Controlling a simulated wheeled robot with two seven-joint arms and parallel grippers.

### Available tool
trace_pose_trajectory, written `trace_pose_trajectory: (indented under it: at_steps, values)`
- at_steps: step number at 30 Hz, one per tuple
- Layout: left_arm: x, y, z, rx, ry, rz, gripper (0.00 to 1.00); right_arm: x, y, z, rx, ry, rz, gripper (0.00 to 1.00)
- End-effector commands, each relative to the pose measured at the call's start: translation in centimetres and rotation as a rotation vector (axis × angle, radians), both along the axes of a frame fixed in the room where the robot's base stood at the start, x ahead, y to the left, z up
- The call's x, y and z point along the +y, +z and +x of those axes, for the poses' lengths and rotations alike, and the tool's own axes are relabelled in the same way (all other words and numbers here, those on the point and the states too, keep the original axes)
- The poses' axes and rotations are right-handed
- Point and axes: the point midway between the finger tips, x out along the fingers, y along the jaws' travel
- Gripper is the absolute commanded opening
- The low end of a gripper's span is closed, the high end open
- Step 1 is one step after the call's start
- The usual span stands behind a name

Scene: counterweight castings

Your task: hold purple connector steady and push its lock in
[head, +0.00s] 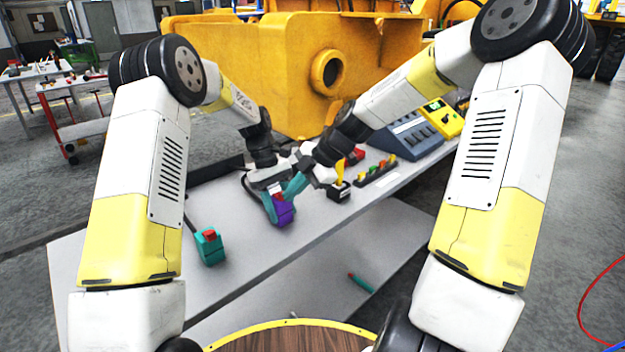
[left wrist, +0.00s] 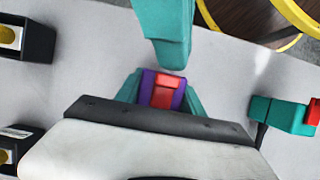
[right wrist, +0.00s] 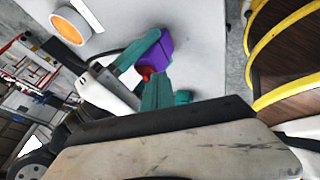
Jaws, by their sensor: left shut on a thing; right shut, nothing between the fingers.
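The purple connector (head: 284,213) is near the bench's middle, and its red lock (left wrist: 166,84) faces up in the left wrist view. My left gripper (head: 268,205) is shut on the connector, one teal finger on each side. My right gripper (head: 290,190) is shut and empty. Its teal fingertips (left wrist: 172,66) are right at the lock's edge in the left wrist view; I cannot tell whether they touch it. In the right wrist view the purple connector (right wrist: 158,50) is beyond my right fingers (right wrist: 160,92), and the red lock (right wrist: 145,72) is partly hidden.
A teal connector with a red top (head: 210,246) stands at the bench's front left. A black box with a yellow lever (head: 340,190), a strip of coloured blocks (head: 377,172) and a grey-blue panel (head: 405,137) are to the right. The grey bench top (head: 250,255) is clear in front.

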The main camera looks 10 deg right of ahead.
Motion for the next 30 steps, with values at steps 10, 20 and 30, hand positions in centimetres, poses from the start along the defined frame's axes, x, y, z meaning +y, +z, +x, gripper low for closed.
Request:
trace_pose_trajectory:
  at_steps: [10,20,30]
  values:
    - [0.4,-0.1,0.2,-0.003,0.005,0.004,0.0,-4.8,3.9,-2.8,0.001,-0.006,-0.007,0.0]
    - [0.5,-0.2,0.2,-0.004,0.006,0.006,0.0,-7.3,7.5,-3.7,0.006,-0.001,-0.004,0.0]
    - [0.6,-0.2,0.3,-0.004,0.006,0.008,0.0,-7.5,7.8,-3.8,0.006,0.001,-0.003,0.0]
